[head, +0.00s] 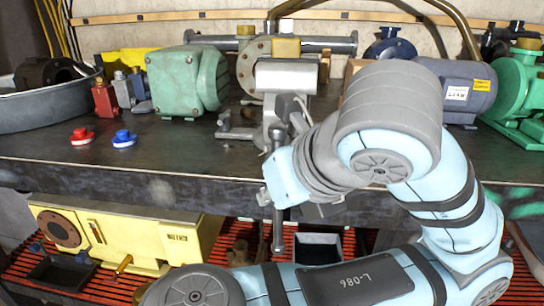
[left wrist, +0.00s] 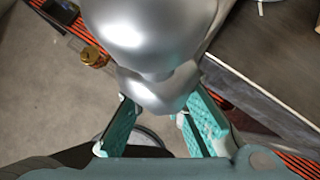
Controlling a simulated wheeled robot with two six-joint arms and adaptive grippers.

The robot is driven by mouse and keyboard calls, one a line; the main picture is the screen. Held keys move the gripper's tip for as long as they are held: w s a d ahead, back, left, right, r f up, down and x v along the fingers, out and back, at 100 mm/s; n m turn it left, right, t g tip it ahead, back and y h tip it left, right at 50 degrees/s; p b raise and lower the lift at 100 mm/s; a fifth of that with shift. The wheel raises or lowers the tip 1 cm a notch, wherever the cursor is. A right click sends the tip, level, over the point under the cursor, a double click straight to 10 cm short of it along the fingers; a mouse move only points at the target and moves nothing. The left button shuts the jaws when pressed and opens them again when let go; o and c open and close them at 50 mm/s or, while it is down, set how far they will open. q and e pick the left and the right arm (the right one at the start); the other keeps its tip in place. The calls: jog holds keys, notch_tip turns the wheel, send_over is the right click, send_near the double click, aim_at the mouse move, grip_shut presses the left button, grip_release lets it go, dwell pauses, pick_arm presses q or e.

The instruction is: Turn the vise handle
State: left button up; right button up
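The grey vise (head: 285,78) stands at the table's front edge. Its metal handle bar (head: 278,230) hangs upright below it, in front of the edge, with a knob at its lower end. My left arm reaches across from the right, and its light blue wrist end is beside the bar. The fingers themselves are hard to make out in the head view. In the left wrist view my left gripper (left wrist: 157,110) has its teal fingers apart. A large shiny silver part (left wrist: 150,45), likely of the vise, lies at and between the fingertips; I cannot tell whether they touch it. My right gripper is not in view.
On the table are a green motor (head: 187,80), a grey-blue motor (head: 458,88), a red button (head: 81,136) and a blue button (head: 123,138). A yellow machine (head: 125,240) is on the red slatted shelf below. The table front left of the vise is clear.

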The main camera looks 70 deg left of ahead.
pick_arm(q)
jog(key=o, duration=0.3)
jog(key=shift+w+a, duration=0.15)
jog(key=shift+w, duration=0.1)
jog(key=shift+o, duration=0.7)
jog(key=shift+w+a+f, duration=0.15)
jog(key=shift+w+a, duration=0.05)
jog(key=shift+s, duration=0.1)
jog(key=shift+s+d, duration=0.1)
